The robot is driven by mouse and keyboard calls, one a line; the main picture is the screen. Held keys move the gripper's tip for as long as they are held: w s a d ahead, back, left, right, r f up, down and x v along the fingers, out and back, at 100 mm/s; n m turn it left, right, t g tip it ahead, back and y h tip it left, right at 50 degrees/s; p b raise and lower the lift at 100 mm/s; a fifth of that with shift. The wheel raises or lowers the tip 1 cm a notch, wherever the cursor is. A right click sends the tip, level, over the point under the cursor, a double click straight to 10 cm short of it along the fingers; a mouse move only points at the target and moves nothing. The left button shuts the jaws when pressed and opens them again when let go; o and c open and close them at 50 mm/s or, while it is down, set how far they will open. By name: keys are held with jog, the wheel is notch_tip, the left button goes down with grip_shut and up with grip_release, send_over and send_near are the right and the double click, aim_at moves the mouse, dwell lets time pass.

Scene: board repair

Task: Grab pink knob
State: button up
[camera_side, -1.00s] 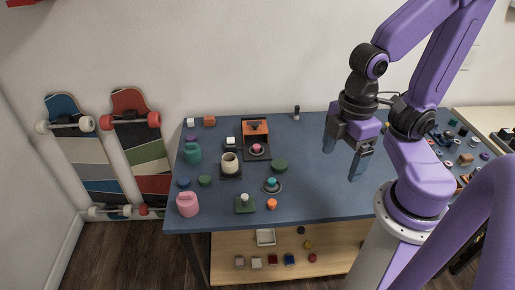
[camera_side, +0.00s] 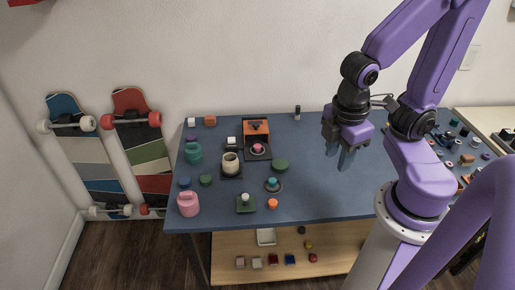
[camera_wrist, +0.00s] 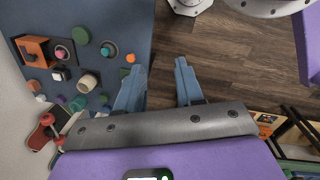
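My gripper (camera_side: 340,158) hangs above the table's middle, well to the right of the knob. Its two blue-grey fingers point down and stand apart. In the wrist view the gripper (camera_wrist: 157,72) is open with nothing between the fingers.
Left of the box are a cream cup (camera_side: 230,161), a teal jug (camera_side: 193,153) and a pink jug (camera_side: 188,204). A green disc (camera_side: 280,165), a teal knob (camera_side: 272,182) and an orange piece (camera_side: 272,204) lie in front. The table middle under my gripper is clear.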

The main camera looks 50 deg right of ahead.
jog(key=w+d+f+n+t+h, duration=0.3)
jog(key=w+d+n+t+h, duration=0.15)
jog(key=w, duration=0.35)
jog(key=w+d+f+n+t+h, duration=0.35)
jog(key=w+d+h, duration=0.25)
jog(key=w, duration=0.2)
jog(key=n+t+y, duration=0.4)
jog(key=n+y, duration=0.2)
jog(key=n, duration=0.4)
send_near(258, 145)
jog(key=x, duration=0.3)
jog(key=shift+w+a+r, duration=0.1)
jog(key=shift+w, duration=0.1)
jog(key=shift+x, duration=2.65)
jog(key=shift+s, duration=0.1)
jog(key=c, duration=0.7)
